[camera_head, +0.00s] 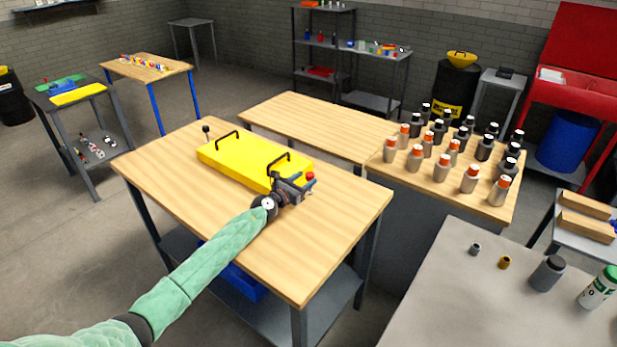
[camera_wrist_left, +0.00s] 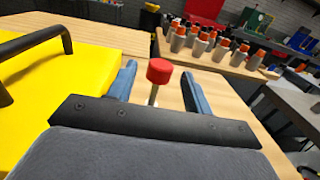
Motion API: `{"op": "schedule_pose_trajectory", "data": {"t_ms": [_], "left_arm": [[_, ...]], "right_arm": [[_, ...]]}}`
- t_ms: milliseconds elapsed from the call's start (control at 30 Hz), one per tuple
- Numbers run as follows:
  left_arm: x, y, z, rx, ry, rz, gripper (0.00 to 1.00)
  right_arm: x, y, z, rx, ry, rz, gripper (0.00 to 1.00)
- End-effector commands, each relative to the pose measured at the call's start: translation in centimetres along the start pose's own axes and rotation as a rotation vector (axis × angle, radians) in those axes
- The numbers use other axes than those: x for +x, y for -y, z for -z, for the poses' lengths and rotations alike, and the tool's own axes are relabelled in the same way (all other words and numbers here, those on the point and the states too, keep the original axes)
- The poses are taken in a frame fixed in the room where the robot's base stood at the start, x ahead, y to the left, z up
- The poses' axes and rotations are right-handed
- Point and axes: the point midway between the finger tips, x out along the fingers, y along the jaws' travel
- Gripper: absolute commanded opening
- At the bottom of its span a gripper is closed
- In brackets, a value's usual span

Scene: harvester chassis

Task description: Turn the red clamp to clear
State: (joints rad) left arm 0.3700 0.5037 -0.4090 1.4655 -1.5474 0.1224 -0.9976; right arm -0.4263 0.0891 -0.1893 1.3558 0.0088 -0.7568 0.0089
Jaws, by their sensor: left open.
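The yellow harvester chassis (camera_head: 240,160) lies on the wooden table (camera_head: 330,250), with two black handles on top. The red clamp (camera_head: 310,176) stands at its right end, a red knob on a thin light stem. In the left wrist view the red clamp (camera_wrist_left: 159,72) is upright between my left gripper's two blue-grey fingers. My left gripper (camera_head: 299,181) is open around the knob, with a gap visible on both sides. The foot of the stem is hidden behind the gripper body. A black knob (camera_head: 206,129) stands at the chassis's left end. My right gripper is not in view.
A second wooden table (camera_head: 310,118) stands behind, with a bench of several grey bottles with orange or black caps (camera_head: 441,167) at its right. A grey table (camera_head: 440,290) is at the front right. The work table's front is clear.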

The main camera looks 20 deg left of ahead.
Motion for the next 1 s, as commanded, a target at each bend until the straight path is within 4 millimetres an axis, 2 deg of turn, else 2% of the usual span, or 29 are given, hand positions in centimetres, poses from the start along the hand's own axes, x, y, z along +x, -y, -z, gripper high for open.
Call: {"op": "schedule_pose_trajectory", "data": {"t_ms": [100, 300, 633, 667, 867, 1000], "left_arm": [[1.7, 0.0, 0.0, -0.001, 0.001, 0.0, 0.51], [3.2, 0.0, 0.0, 0.0, 0.0, -0.001, 0.51], [3.5, 0.0, 0.0, 0.001, 0.0, -0.001, 0.51], [3.5, 0.0, 0.0, 0.001, 0.0, -0.001, 0.49], [3.5, 0.0, 0.0, 0.001, 0.0, -0.001, 0.09], [3.5, 0.0, -0.1, 0.001, 0.0, -0.002, 0.07]], "right_arm": [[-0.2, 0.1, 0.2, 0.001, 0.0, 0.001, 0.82], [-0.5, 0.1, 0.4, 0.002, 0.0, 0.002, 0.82], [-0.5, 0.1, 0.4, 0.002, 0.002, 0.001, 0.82], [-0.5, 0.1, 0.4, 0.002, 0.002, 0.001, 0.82], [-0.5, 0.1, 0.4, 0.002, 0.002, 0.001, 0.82], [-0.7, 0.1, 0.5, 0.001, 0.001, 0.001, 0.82]]}}
